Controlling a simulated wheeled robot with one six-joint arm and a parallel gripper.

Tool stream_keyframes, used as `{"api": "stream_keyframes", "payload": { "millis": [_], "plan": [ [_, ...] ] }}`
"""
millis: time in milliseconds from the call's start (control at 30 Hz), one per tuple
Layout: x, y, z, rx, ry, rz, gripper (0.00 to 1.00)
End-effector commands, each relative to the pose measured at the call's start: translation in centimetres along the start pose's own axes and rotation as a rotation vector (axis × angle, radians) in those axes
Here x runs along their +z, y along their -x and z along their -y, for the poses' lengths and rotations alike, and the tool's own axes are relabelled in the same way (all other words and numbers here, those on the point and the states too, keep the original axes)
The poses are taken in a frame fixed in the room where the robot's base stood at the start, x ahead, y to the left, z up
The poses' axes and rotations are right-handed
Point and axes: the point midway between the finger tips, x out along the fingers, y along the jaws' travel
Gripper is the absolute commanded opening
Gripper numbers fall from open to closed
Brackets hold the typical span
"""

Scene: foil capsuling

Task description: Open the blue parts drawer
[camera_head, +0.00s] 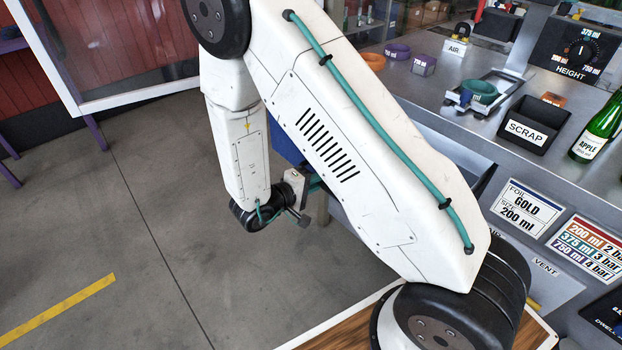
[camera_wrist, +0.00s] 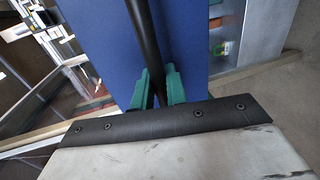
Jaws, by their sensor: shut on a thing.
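The blue parts drawer's flat front (camera_wrist: 100,30) fills the middle of the wrist view, with a black bar handle (camera_wrist: 143,30) running across it. My gripper (camera_wrist: 160,85) has its two teal fingers on either side of the bar, shut on it. In the head view, only a small patch of the blue drawer (camera_head: 287,150) shows between my arm links. My gripper there is mostly hidden behind my arm, so how far the drawer stands out cannot be told from that view.
The grey bench (camera_head: 440,60) carries a black scrap bin (camera_head: 530,125), a green bottle (camera_head: 598,130) and a teal ring on a fixture (camera_head: 482,90). Small items show in a recess beside the blue front (camera_wrist: 220,45). The floor (camera_head: 150,220) left of my arm is clear.

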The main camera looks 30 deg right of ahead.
Motion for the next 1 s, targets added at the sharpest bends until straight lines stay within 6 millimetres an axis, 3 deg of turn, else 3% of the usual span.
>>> {"api": "stream_keyframes", "payload": {
  "millis": [500,533,600,867,1000],
  "plan": [
    [0.2,0.0,0.0,0.0,-0.004,0.01,0.0],
    [0.2,0.0,0.0,0.001,-0.003,0.01,0.2],
    [0.2,0.0,0.0,0.001,-0.003,0.01,0.32],
    [0.2,0.1,0.0,0.0,-0.003,0.01,0.32],
    [0.1,1.3,0.0,0.001,-0.004,0.008,0.32]
  ]
}}
